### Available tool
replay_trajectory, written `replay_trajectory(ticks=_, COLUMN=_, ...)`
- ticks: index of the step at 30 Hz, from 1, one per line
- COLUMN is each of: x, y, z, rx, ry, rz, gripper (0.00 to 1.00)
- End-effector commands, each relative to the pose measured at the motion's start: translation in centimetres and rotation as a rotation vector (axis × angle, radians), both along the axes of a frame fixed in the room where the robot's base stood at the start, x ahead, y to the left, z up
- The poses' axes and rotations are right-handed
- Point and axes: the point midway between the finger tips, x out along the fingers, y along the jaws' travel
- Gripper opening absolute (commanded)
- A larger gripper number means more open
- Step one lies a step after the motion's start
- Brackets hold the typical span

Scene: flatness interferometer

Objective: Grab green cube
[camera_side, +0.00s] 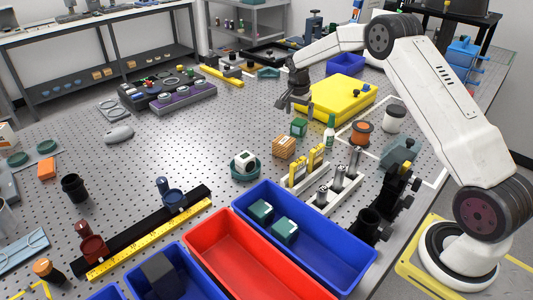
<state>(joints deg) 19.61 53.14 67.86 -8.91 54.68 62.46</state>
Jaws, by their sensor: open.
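A green cube (299,127) sits on the perforated table, just behind a small orange-brown crate (284,147). My gripper (295,107) is open and empty, pointing down. In the picture it is just above the green cube, apart from it; its exact height over the cube is hard to tell. Two more dark green cubes, a left one (261,211) and a right one (285,232), lie inside the blue bin (330,262) at the front.
A yellow case (340,97) lies right of my gripper. A green-and-white bottle (329,132) stands close to the cube's right. An orange spool (361,133) and a white rack (345,185) are further right. A red bin (245,265) sits in front.

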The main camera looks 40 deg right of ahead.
Motion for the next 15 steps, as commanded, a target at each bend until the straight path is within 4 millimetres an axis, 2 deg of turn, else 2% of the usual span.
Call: replay_trajectory(ticks=15, x=0.3, y=-0.9, z=-4.6, rx=0.001, ry=0.001, rz=0.0, gripper=1.0)
